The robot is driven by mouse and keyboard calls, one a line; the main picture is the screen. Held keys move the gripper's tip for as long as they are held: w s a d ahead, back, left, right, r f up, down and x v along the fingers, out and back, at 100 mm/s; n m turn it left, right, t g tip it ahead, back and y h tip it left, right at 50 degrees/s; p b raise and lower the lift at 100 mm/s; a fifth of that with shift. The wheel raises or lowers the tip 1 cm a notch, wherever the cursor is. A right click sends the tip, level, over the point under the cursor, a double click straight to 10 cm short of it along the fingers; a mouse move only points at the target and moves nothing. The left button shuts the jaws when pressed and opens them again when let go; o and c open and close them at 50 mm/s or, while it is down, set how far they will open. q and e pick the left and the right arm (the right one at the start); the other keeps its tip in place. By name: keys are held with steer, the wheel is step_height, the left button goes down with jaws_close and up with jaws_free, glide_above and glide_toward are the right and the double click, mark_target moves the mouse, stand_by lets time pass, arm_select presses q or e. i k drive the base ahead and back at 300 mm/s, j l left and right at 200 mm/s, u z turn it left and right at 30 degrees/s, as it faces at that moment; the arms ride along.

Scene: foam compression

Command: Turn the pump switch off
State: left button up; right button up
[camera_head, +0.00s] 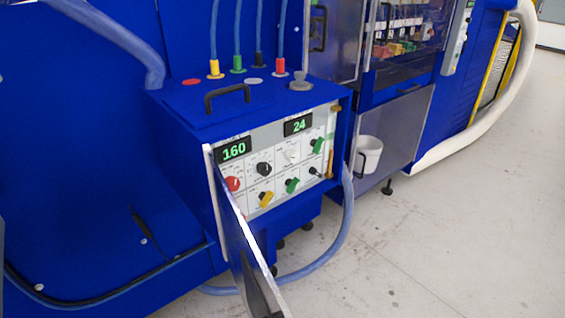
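A blue control box (185,125) stands left of the middle, with a light control panel (249,193) on its front. The panel has displays reading 160 (234,150) and 24 (298,125). Below them are a red knob (233,184), a black knob (263,169), a white knob (292,155), a yellow knob (266,199), green knobs (291,186) and a small black switch (315,172). The labels are too small to read, so I cannot tell which is the pump switch. Neither of my grippers is in view.
The box's front door (240,240) hangs open toward me, left of the panel. A blue hose (325,262) loops around the box's lower right. The grey floor (430,250) at the right is clear.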

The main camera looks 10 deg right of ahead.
mark_target(317, 144)
steer(key=l, duration=0.6)
steer(key=k+l+u, duration=0.1)
steer(key=l, duration=0.45)
steer(key=i+l+u, duration=0.1)
steer(key=l, duration=0.4)
steer(key=i+l+u, duration=0.1)
steer(key=l, duration=0.4)
steer(key=i+l+u, duration=0.1)
steer(key=l, duration=0.45)
steer(key=i+l, duration=0.1)
steer(key=l, duration=0.4)
steer(key=i+l, duration=0.15)
steer(key=i+l+u, duration=0.1)
steer(key=l, duration=0.3)
steer(key=i+l, duration=0.15)
steer(key=l, duration=0.15)
